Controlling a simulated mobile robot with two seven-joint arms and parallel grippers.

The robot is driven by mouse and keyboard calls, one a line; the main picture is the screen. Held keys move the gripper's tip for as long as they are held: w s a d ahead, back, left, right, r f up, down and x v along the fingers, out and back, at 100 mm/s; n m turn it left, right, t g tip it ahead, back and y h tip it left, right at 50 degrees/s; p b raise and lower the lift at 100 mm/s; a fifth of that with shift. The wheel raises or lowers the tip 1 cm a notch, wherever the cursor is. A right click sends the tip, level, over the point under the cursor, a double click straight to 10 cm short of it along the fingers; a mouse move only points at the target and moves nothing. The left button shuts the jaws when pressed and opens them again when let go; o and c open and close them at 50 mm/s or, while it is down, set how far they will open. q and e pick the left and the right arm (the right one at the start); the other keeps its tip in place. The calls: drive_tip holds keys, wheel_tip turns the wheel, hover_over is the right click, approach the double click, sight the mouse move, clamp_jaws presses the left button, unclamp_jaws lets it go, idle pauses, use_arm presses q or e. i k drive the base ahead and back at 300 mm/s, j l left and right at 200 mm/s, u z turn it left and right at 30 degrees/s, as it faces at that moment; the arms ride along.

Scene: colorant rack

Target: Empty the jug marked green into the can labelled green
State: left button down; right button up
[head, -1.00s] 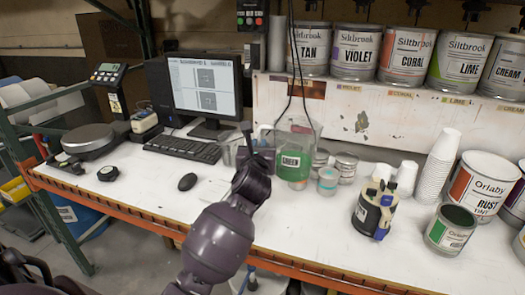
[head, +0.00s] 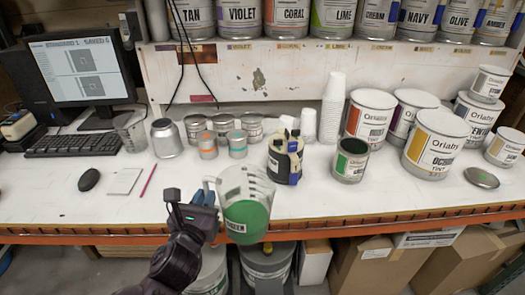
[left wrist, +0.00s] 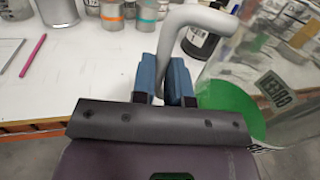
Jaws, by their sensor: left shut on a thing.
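The clear jug marked green (head: 246,212) holds green liquid and hangs in front of the bench's front edge, slightly tilted. My left gripper (head: 207,196) is shut on its handle, at the jug's left. In the left wrist view the fingers (left wrist: 166,82) close around the pale handle (left wrist: 196,22), and the jug (left wrist: 262,95) with its green liquid shows at the right. The open can with a green band (head: 350,160) stands upright on the bench, right of and behind the jug, apart from it. Its inside looks dark green; its small lettering is hard to read.
Large Orlaby cans (head: 435,142) stand to the right, near a loose lid (head: 481,178). Small tins (head: 223,128) stand behind the jug. The bench front middle is clear.

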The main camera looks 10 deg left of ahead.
sight(350, 161)
drive_tip(key=i+l, duration=0.15)
drive_tip(key=l, duration=0.2)
drive_tip(key=i+l, duration=0.15)
drive_tip(key=l, duration=0.2)
drive_tip(key=i+l, duration=0.1)
drive_tip(key=l, duration=0.2)
drive_tip(key=i+l, duration=0.15)
drive_tip(key=l, duration=0.2)
drive_tip(key=i+l+z, duration=0.1)
drive_tip(key=l, duration=0.25)
drive_tip(key=i, duration=0.05)
